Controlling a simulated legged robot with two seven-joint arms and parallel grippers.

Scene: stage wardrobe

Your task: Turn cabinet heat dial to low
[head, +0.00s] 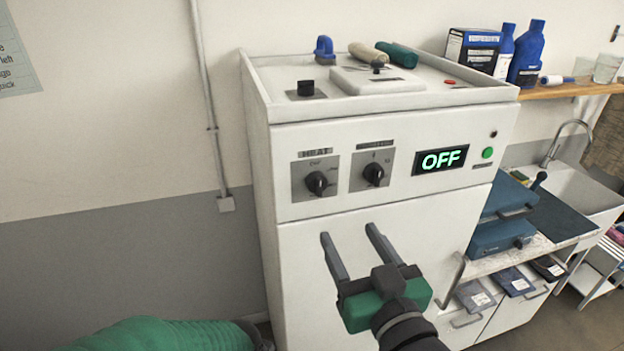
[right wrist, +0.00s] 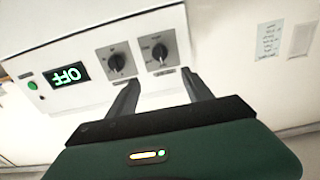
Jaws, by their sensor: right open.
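The white cabinet (head: 400,225) stands in the middle of the head view. Its heat dial (head: 316,183) is a black knob on a grey plate labelled HEAT, at the left of the front panel. A second similar dial (head: 373,174) sits to its right, and a display (head: 440,160) reads OFF. My right gripper (head: 348,238) is open and empty, below the two dials and apart from them. In the right wrist view the picture is turned over; the heat dial (right wrist: 160,53) shows beyond the fingers (right wrist: 158,88). My left gripper is not in view.
A green button (head: 487,153) is at the panel's right. The cabinet top holds a black knob (head: 306,88), a blue item (head: 324,48) and rolls (head: 396,55). A shelf with blue bottles (head: 525,55) and a sink (head: 580,190) are at the right. The space before the panel is clear.

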